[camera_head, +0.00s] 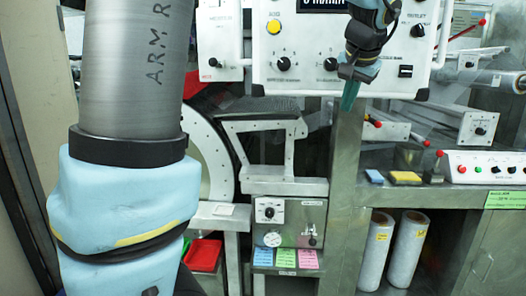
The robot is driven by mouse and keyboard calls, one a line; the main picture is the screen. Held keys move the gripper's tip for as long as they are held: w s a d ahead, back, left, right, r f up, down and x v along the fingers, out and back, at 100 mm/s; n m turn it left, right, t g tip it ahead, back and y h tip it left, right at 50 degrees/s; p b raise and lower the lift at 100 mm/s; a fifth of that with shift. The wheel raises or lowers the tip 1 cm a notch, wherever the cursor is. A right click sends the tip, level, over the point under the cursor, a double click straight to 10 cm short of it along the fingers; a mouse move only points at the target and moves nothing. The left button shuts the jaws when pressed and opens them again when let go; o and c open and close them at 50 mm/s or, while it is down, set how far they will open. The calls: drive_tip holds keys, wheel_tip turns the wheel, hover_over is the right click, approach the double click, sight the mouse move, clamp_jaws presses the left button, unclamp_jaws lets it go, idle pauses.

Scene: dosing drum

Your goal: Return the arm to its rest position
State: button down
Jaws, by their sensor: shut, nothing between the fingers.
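My gripper (354,84) is in the upper right of the middle, in front of the white control panel (290,85). It points down and its teal fingers are shut with nothing visible between them. It hangs in front of the panel's right part and hides some of it. I cannot tell whether it touches the panel. A large grey link of my arm marked "ARM R" and a light blue padded joint fill the left of the picture.
A steel bench (450,190) at the right holds a switch box (487,167) and small coloured blocks. Levers (480,130) stick out behind it. White rolls (407,250) stand below. A grey gauge box (290,222) and a red tray (203,255) sit lower middle.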

drive_tip(key=a+f+n+g, duration=0.3)
drive_tip(key=a+f, duration=1.1)
drive_tip(key=a, duration=0.1)
drive_tip(key=s+a+f+n+g, duration=0.2)
drive_tip(key=s+a+f+n, duration=0.2)
drive_tip(key=s+a+f, duration=0.7)
drive_tip(key=a, duration=0.3)
drive_tip(key=shift+s+a+f+n+y, duration=0.15)
drive_tip(key=shift+s+f+n+y, duration=0.15)
drive_tip(key=shift+s+n, duration=0.1)
